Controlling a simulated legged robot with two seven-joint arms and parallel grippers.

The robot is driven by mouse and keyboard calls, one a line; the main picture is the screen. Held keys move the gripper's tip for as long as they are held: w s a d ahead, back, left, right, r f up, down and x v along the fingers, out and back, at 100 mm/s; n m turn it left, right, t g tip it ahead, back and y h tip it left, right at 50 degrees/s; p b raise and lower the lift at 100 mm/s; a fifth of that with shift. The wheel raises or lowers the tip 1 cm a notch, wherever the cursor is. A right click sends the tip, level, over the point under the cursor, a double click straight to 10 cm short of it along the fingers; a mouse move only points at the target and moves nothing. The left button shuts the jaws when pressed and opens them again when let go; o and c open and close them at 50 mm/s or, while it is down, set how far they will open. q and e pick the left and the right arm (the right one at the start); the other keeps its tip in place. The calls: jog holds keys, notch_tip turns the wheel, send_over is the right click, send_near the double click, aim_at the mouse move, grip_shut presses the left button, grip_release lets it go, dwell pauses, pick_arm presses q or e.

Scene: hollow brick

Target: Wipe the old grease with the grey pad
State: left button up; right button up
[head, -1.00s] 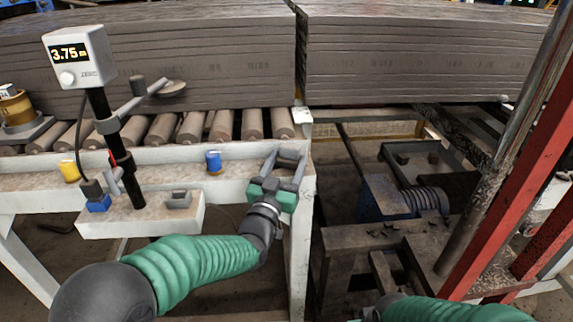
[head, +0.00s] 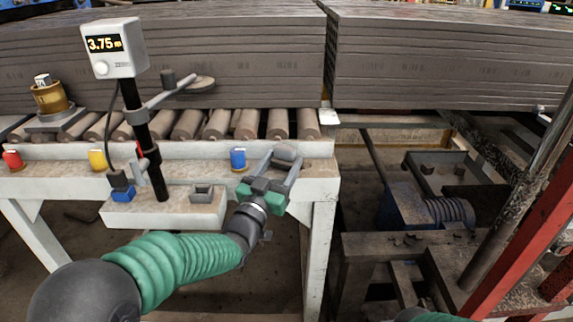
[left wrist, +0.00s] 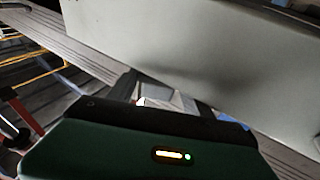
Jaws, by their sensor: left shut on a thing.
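My left gripper (head: 279,166) is over the right end of the pale ledge (head: 318,168) in front of the rollers. It is shut on a small grey block, which looks like the grey pad (head: 287,152). In the left wrist view a pale grey piece (left wrist: 168,102) shows just beyond the gripper body, partly hidden by it. I cannot tell whether the pad touches the ledge. I cannot make out a distinct grease patch. My right gripper is out of view; only a bit of its green sleeve shows at the bottom.
A gauge stand (head: 119,60) rises from a pale block. Stacked grey slabs (head: 180,70) lie behind the rollers (head: 249,124). Dark machinery fills the right.

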aim_at(281, 163)
pick_arm(q)
jog(key=shift+r+p, duration=1.65)
jog(key=shift+r, duration=1.4)
jog(key=shift+r+p, duration=0.8)
jog(key=shift+r, duration=0.7)
jog(key=shift+f, duration=0.15)
